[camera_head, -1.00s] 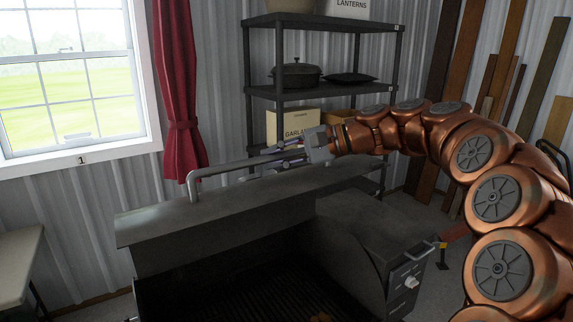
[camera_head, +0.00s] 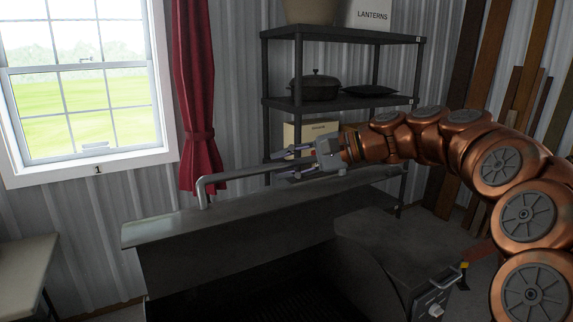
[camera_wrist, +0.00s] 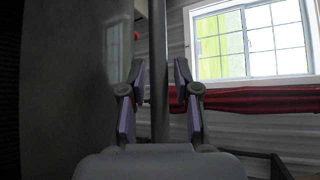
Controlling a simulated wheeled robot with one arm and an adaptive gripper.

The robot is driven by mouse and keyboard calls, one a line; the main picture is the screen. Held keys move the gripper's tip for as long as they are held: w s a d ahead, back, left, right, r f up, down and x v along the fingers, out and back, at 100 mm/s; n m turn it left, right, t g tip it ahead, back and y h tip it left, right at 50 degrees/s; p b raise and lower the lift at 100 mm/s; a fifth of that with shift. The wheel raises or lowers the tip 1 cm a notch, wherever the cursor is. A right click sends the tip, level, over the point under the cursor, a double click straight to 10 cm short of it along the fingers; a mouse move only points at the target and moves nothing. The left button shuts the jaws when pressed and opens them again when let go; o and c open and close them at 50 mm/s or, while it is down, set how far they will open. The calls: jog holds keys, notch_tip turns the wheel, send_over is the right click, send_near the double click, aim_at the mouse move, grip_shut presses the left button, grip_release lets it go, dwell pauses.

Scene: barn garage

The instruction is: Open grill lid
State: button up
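The grill (camera_head: 420,235) is dark grey and stands in the lower middle of the head view. Its lid (camera_head: 240,240) is raised, and the dark cooking space with the grate (camera_head: 260,305) shows below it. A grey bar handle (camera_head: 235,180) runs along the lid's top edge. My gripper (camera_head: 284,163) is at the right part of the handle. In the wrist view, the handle bar (camera_wrist: 158,70) passes between the two spread fingers of my gripper (camera_wrist: 158,75), with gaps on both sides.
A black shelf rack (camera_head: 340,105) with a pot (camera_head: 314,86) and boxes stands behind the grill. A window (camera_head: 85,85) and red curtain (camera_head: 197,110) are at the left wall. A table (camera_head: 25,275) is at the lower left. Wood planks (camera_head: 465,95) lean at the right.

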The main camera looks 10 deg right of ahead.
jog(key=shift+o, duration=0.6)
jog(key=shift+d, duration=0.15)
jog(key=shift+s+d+r, duration=0.1)
jog(key=shift+d+r, duration=0.05)
jog(key=shift+d, duration=0.1)
notch_tip(320, 180, up, 3)
send_over(338, 187)
jog(key=shift+s+r, duration=0.1)
jog(key=shift+r, duration=0.1)
jog(key=shift+s+d+r, duration=0.1)
jog(key=shift+s+d, duration=0.05)
jog(key=shift+d, duration=0.15)
jog(key=shift+a, duration=0.1)
